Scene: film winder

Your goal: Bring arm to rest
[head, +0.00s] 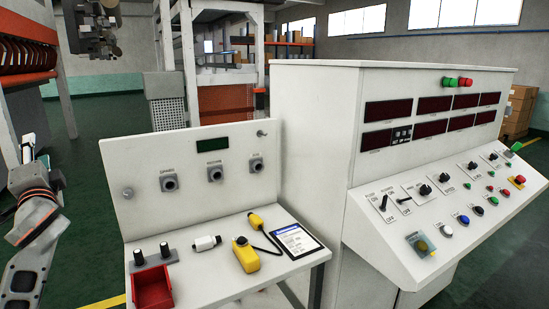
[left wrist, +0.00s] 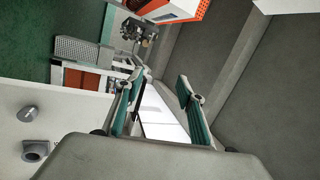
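My left arm comes in at the left edge of the head view, raised beside the small white control desk (head: 196,165) and clear of it. Its gripper (head: 33,142) points upward, seen small and from behind. In the left wrist view the two teal-padded fingers of my left gripper (left wrist: 158,88) stand apart with nothing held between them. The picture there is turned sideways, with part of the white desk panel (left wrist: 60,122) at lower left. My right arm and gripper do not show.
A red bin (head: 152,289), a yellow pendant (head: 246,256), a white connector (head: 206,243) and a tablet (head: 299,240) lie on the desk. A large white console (head: 315,150) stands at right. Orange-and-white machinery (head: 25,78) is behind my left arm. Green floor (head: 97,165) lies between.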

